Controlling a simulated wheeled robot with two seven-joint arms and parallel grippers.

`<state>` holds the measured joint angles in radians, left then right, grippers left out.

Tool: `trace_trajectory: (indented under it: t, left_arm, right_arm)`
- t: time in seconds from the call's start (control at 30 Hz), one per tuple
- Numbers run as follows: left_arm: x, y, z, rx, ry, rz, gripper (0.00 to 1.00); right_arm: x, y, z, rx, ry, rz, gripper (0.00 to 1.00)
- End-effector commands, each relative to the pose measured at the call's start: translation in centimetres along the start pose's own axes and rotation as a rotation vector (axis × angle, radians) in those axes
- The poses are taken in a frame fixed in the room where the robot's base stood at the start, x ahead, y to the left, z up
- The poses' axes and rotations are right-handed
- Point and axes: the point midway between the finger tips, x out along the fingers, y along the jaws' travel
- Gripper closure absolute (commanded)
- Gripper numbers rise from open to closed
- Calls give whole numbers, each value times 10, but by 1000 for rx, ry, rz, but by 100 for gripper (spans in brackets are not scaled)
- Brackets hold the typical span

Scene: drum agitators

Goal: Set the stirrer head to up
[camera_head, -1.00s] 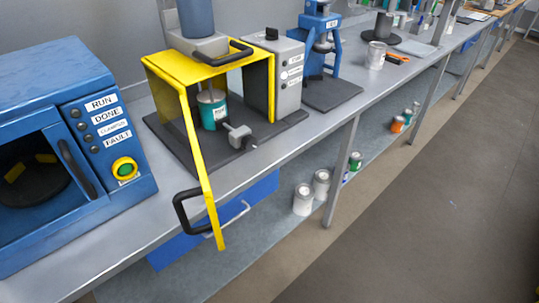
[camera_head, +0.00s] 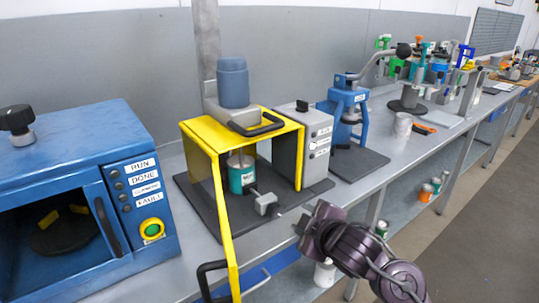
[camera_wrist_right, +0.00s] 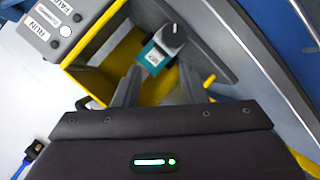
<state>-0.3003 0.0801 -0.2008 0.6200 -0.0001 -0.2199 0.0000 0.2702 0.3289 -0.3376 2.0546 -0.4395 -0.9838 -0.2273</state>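The stirrer stands at centre in the head view. Its head, a grey block with a blue-grey motor (camera_head: 233,82), sits at the top of the yellow guard frame (camera_head: 218,140). A black bar handle (camera_head: 258,127) is at the front of the head. Below it a teal can (camera_head: 241,173) stands on the dark base, with a grey clamp (camera_head: 265,202) beside it. My right gripper (camera_head: 308,228) is in front of the base, apart from the stirrer. In the right wrist view its fingers (camera_wrist_right: 160,85) are spread and empty, with the teal can (camera_wrist_right: 157,52) beyond them. My left gripper is not in view.
A blue oven-like box (camera_head: 75,185) with a hollow front stands to the left. A grey control box (camera_head: 310,140) and a blue press (camera_head: 346,115) stand to the right. The yellow guard's swung-out panel (camera_head: 224,215) with its black handle juts past the bench's front edge.

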Motion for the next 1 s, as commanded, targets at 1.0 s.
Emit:
trace_trajectory:
  t: [1.0]
  left_arm:
    - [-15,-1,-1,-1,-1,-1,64]
  right_arm:
    - [62,152,-140,-728,335,135,62]
